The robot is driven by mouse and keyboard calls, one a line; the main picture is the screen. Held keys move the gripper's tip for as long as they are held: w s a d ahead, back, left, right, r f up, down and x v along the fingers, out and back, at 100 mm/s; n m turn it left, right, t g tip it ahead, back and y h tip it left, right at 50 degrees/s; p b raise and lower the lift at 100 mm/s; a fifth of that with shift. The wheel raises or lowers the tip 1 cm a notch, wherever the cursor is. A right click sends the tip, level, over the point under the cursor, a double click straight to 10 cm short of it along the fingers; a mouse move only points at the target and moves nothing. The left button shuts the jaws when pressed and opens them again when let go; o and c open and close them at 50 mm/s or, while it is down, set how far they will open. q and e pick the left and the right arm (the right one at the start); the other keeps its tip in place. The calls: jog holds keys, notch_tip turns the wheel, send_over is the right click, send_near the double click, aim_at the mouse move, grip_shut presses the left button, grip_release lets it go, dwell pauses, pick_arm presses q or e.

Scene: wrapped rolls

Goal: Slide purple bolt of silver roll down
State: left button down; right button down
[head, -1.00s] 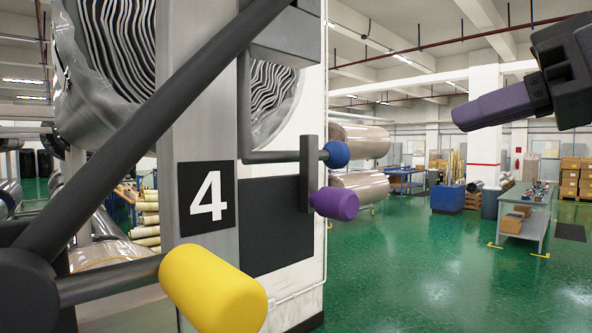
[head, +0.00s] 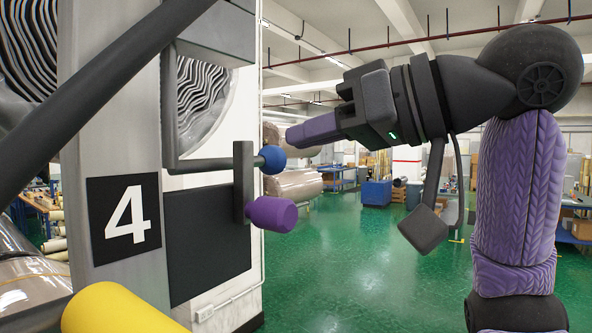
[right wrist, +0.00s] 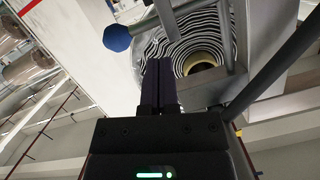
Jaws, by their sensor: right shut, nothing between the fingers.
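The purple bolt (head: 270,214) is a short cylinder sticking out to the right from the lower end of a dark upright bracket (head: 243,183) on the post marked 4. A blue ball knob (head: 271,159) sits above it; the knob also shows in the right wrist view (right wrist: 117,38). The silver roll (head: 203,98), with wavy layers at its end, is partly hidden behind the post. My right gripper (head: 291,134) has purple fingers, shut and empty, pointing left just above the blue knob in the picture. Contact cannot be told. My left gripper is not in view.
A yellow cylindrical handle (head: 118,310) juts out at the lower left. A dark diagonal bar (head: 90,85) crosses the upper left. A black panel (head: 208,240) lies behind the bolt. The green floor to the right is open.

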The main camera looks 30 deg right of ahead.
aim_at(296, 227)
jog(key=f, duration=0.1)
jog(key=a+f, duration=0.1)
jog(key=f+b, duration=0.1)
jog(key=shift+w+a+f, duration=0.2)
jog(key=shift+w+f, duration=0.05)
jog(key=shift+w, duration=0.15)
jog(key=shift+s+f, duration=0.15)
jog(key=shift+f, duration=0.15)
jog(key=shift+a, duration=0.1)
notch_tip(296, 227, down, 5)
jog(key=b, duration=0.4)
jog(key=shift+r, duration=0.15)
